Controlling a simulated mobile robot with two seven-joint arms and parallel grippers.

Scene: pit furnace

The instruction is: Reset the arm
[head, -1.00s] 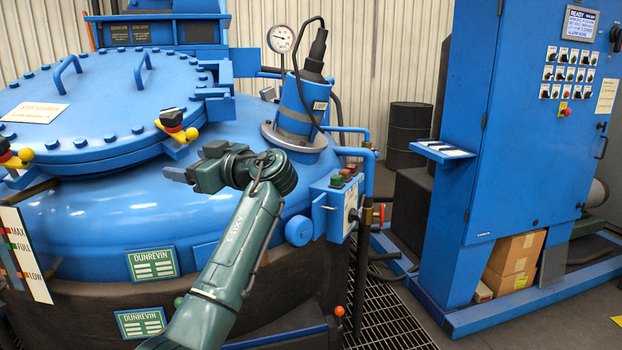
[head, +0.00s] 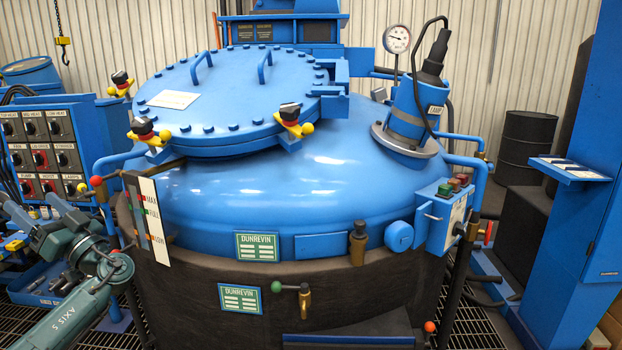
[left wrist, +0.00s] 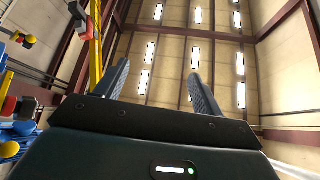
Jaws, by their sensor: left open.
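My left arm comes in at the lower left of the head view and bends back at a teal joint. My left gripper (head: 32,208) is at the far left edge, in front of the control panel and left of the furnace. Its jaws are open and hold nothing. In the left wrist view the two grey fingers (left wrist: 157,75) stand well apart, with only the far wall and ceiling windows between them. My right gripper is in neither view.
The blue furnace vessel (head: 310,200) with its round lid (head: 235,95) fills the middle. A switch panel (head: 40,140) and a blue tray (head: 40,287) are close to my left gripper. A blue cabinet (head: 585,210) stands at the right.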

